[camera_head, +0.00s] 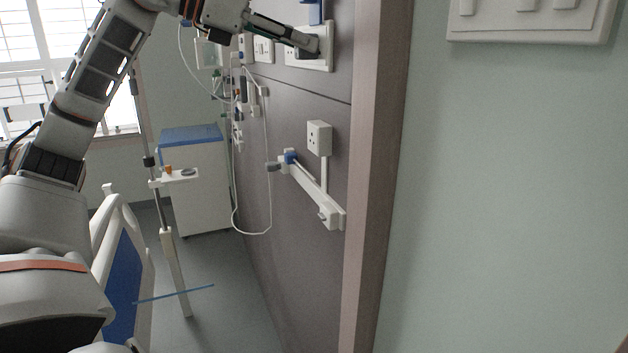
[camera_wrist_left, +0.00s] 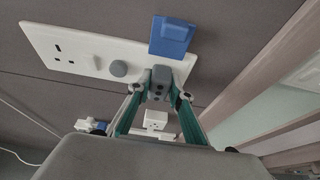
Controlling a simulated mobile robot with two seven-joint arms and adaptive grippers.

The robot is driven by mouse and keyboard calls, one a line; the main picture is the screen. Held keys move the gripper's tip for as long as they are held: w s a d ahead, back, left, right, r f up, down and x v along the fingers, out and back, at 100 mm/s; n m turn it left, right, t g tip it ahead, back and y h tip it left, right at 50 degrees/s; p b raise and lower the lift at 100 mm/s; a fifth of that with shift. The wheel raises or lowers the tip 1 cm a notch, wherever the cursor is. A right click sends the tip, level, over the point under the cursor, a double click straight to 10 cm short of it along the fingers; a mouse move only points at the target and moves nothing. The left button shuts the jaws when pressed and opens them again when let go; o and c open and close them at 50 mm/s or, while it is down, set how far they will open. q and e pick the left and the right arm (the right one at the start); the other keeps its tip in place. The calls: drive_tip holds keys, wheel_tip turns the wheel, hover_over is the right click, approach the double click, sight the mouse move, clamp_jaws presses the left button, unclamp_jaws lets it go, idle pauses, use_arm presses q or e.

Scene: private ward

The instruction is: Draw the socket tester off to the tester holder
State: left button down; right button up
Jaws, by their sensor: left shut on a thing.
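The socket tester is a small dark grey block (camera_head: 308,46) at the white double socket plate (camera_head: 326,61) on the wall. In the left wrist view the tester (camera_wrist_left: 160,82) sits at the right end of the plate (camera_wrist_left: 75,48), apparently against its face. My left gripper (camera_head: 301,42) reaches in from the left and is shut on the tester; its fingertips (camera_wrist_left: 158,86) are on both sides of it. A blue block-like piece (camera_wrist_left: 172,36), perhaps the tester holder, is at the plate's upper edge, also at the top of the head view (camera_head: 316,11). My right gripper is not in view.
Below on the wall are a white socket box (camera_head: 319,138) and a white rail (camera_head: 318,196) with a blue clamp. A brown post (camera_head: 375,180) stands close on the right. A cabinet (camera_head: 195,190), a pole and a bed rail (camera_head: 122,270) stand to the left.

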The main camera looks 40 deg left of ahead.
use_arm(q)
drive_tip(key=shift+s+a, duration=0.1)
drive_tip(key=s, duration=0.1)
drive_tip(key=s+a, duration=0.2)
drive_tip(key=s, duration=0.1)
drive_tip(key=shift+s+a, duration=0.45)
drive_tip(key=shift+s, duration=0.35)
drive_tip(key=s+a+b, duration=0.1)
drive_tip(key=s+a, duration=0.4)
drive_tip(key=s, duration=0.5)
drive_tip(key=shift+s+a+b, duration=0.25)
drive_tip(key=shift+s+b, duration=0.05)
